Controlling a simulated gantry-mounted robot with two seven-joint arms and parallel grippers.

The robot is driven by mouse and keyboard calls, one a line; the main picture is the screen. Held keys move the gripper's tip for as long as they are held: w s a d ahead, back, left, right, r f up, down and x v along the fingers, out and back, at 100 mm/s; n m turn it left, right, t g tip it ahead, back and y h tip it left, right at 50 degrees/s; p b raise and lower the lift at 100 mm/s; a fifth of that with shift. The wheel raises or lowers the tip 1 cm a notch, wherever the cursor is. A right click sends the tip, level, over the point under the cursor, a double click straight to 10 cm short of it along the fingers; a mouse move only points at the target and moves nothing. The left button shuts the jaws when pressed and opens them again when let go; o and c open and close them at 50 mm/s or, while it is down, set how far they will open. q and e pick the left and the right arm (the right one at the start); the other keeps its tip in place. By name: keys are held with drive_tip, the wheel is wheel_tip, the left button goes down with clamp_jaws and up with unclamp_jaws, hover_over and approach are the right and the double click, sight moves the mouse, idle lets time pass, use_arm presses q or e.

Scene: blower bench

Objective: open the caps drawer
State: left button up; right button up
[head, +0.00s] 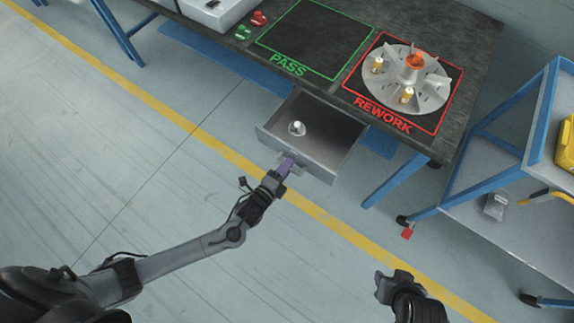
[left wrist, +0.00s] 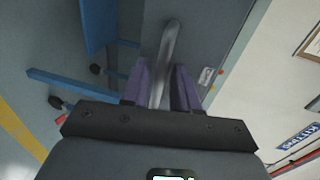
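The caps drawer (head: 330,137) is slid out from under the bench front, and a small pale cap (head: 297,128) lies inside it. The drawer label shows beside the handle. My right gripper (head: 382,287) is away from the bench at the lower right, with its finger gap unclear.
The bench top (head: 420,22) carries a green PASS square (head: 314,40) and a red REWORK square (head: 441,118) with a finned metal impeller (head: 432,92). Red and green pieces lie at the left. A blue-framed cart (head: 480,218) stands right. Floor before the drawer is clear.

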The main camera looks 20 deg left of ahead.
use_arm(q)
drive_tip(key=p+v, duration=0.2)
drive_tip(key=v, duration=0.8)
drive_tip(key=shift+p, duration=0.35)
drive_tip(key=shift+s, duration=0.1)
